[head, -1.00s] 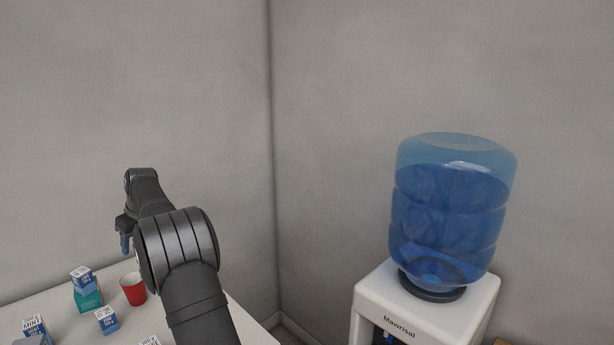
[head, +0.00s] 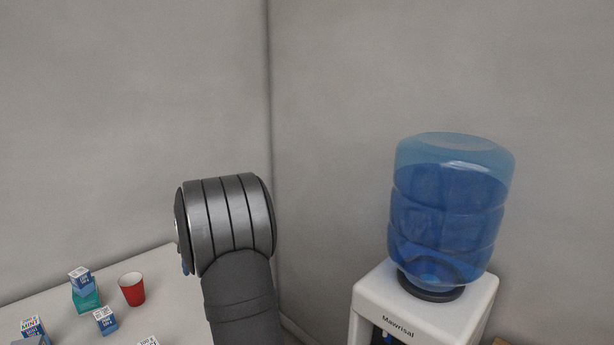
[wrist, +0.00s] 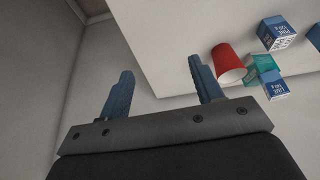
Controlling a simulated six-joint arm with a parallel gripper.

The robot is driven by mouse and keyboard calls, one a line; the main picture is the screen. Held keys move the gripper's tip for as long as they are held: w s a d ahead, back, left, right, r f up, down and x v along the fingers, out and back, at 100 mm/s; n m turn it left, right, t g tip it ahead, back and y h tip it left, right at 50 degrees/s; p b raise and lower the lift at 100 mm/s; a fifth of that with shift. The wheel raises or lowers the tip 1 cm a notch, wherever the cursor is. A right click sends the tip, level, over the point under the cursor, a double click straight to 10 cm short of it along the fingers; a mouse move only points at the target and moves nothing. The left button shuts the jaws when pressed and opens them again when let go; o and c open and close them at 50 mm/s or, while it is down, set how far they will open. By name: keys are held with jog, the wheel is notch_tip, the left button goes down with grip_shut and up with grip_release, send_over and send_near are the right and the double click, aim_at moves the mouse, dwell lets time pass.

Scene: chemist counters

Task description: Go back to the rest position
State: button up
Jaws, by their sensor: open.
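My gripper (wrist: 158,92) shows in the wrist view with its two blue fingers wide apart and nothing between them. In the head view my arm hides nearly all of it; only a small blue bit shows at the left edge of the arm. The gripper appears clear of the objects on the counter.
A white counter (head: 165,262) at lower left holds a red cup (head: 132,289), a blue box (head: 81,280) on a teal box (head: 87,299), another blue box (head: 105,321) and more boxes. A water dispenser (head: 425,312) with a blue bottle (head: 450,215) stands right. Grey walls meet behind.

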jog(key=shift+s+a+f, duration=0.2)
jog(key=shift+f, duration=0.3)
jog(key=shift+s+a+f, duration=0.15)
jog(key=shift+a+f, duration=0.05)
jog(key=shift+f, duration=0.35)
jog(key=shift+s+a+f, duration=0.2)
jog(key=shift+f, duration=0.3)
jog(key=shift+o, duration=0.2)
